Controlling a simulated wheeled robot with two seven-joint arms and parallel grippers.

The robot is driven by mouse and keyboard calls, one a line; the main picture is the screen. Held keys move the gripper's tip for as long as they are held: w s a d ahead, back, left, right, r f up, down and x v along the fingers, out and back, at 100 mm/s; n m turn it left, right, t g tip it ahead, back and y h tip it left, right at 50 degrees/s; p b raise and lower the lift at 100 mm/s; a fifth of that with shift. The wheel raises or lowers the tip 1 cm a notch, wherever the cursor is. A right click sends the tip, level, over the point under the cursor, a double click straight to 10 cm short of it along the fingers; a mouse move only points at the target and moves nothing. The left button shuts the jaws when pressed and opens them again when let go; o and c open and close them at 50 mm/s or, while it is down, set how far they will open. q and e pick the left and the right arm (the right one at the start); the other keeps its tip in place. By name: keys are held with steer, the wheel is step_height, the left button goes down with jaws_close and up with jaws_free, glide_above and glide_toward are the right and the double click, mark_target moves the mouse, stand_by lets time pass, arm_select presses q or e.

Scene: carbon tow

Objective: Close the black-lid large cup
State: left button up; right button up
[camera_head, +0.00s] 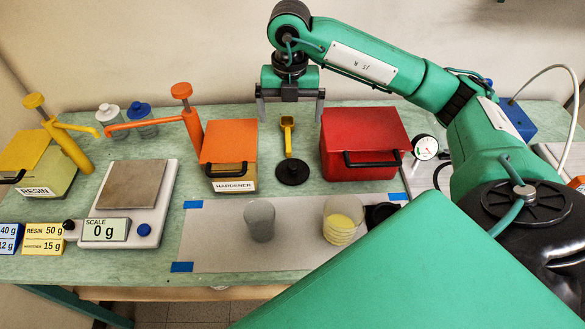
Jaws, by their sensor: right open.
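A clear cup (343,222) with pale yellow contents stands open on the grey mat. A grey cup (260,221) stands to the left on the same mat. A black disc (293,172) lies further back, at the lower end of a yellow tool; I cannot tell whether it is a lid. My right gripper (290,108) is open and empty, fingers pointing down, above the bench behind the yellow tool. My left gripper is out of view.
A hardener box (229,150) and a red box (362,140) flank the yellow tool (287,133). A scale (130,200) reading 0 g and a resin box (45,165) stand left. Two small cups with white (107,112) and blue (139,110) lids stand behind. The mat (215,245) has free room.

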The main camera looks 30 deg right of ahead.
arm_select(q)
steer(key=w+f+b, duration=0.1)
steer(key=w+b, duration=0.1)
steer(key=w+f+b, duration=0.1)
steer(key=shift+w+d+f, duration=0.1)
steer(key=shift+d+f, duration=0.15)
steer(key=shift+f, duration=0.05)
arm_select(e)
steer(key=f, duration=0.4)
steer(key=shift+w+d+f, duration=0.1)
steer(key=shift+w+f, duration=0.1)
steer(key=shift+f, duration=0.1)
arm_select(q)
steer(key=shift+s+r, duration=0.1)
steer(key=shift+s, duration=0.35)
arm_select(e)
glide_above(291, 164)
step_height(291, 164, down, 9)
steer(key=shift+r, duration=0.2)
steer(key=shift+s+f, duration=0.1)
